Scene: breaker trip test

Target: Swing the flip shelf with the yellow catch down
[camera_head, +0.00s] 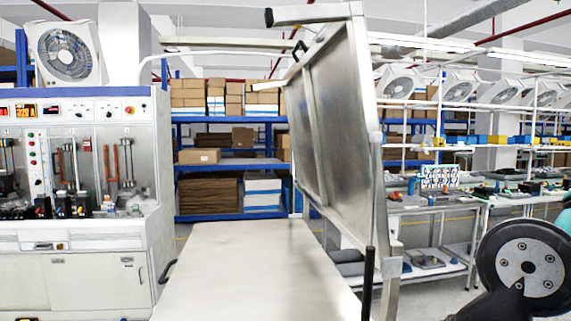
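A flip shelf (335,120), a grey metal panel with a frame, stands raised and steeply tilted in the middle of the head view. A black handle (299,50) sits at its upper left edge. A metal bar with a black end cap tops the frame. I cannot make out a yellow catch on it. A flat pale top (245,265) lies level below and left of the raised panel. My gripper is not in view; only a round dark joint of my arm shows at the lower right, apart from the shelf.
A white test bench (75,240) with instruments stands on the left, close to the pale top. Blue racks with cardboard boxes (200,157) stand behind. Workbenches (440,205) with small parts stand at the right.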

